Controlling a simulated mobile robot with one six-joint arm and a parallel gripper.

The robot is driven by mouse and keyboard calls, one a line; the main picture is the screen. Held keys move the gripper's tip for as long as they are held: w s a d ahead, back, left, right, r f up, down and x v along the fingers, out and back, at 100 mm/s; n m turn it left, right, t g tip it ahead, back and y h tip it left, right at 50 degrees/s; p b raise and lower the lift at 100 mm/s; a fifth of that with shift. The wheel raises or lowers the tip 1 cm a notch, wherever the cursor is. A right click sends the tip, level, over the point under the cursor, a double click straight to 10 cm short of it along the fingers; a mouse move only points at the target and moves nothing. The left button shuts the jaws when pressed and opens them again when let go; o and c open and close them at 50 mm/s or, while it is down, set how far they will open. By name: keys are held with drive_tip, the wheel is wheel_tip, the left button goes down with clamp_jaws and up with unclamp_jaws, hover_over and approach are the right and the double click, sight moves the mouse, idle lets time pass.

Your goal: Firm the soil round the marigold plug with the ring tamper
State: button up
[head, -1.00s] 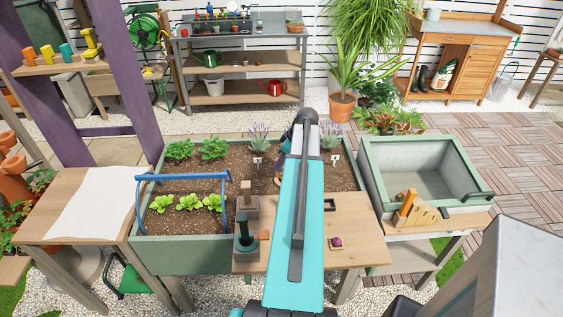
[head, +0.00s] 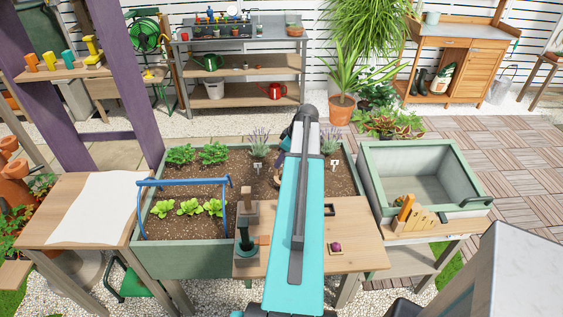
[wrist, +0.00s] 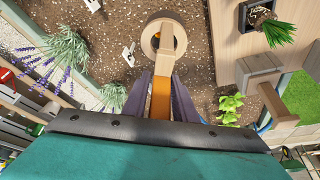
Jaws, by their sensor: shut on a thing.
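My gripper (wrist: 161,84) is shut on the orange-tan handle (wrist: 160,103) of the ring tamper, over the brown soil (wrist: 205,50) of the planter bed. The tamper's pale wooden ring (wrist: 180,42) shows at the top middle of the wrist view. A small orange patch shows in its opening; I cannot tell whether this is the marigold plug. I cannot tell whether the ring touches the soil.
Lavender (wrist: 68,52) and white labels (wrist: 128,55) stand left of the ring. A spiky green plant (wrist: 276,32) and a wooden block (wrist: 261,66) are at right. A blue hoop (head: 183,182) spans the bed's lettuces (head: 189,206). A green-framed basin (head: 455,211) stands right.

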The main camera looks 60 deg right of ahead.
drive_tip(key=shift+r+p, duration=1.3)
drive_tip(key=shift+r, duration=1.8)
drive_tip(key=w+a+r+b, duration=0.2)
drive_tip(key=w+a+r, duration=0.2)
drive_tip(key=w+a, duration=1)
drive_tip(key=w+a+r+b, duration=0.2)
drive_tip(key=w+a+r, duration=0.2)
drive_tip(key=w+a, duration=1.05)
drive_tip(key=a+r, duration=0.2)
drive_tip(key=a, duration=1.3)
drive_tip(key=s+a+r+m+b, duration=0.1)
drive_tip(key=a+r, duration=0.1)
drive_tip(key=a, duration=1.3)
drive_tip(key=shift+s+b, duration=0.2)
drive_tip(key=shift+b, duration=0.1)
drive_tip(key=shift+d+r, duration=0.1)
drive_tip(key=shift+d, duration=0.1)
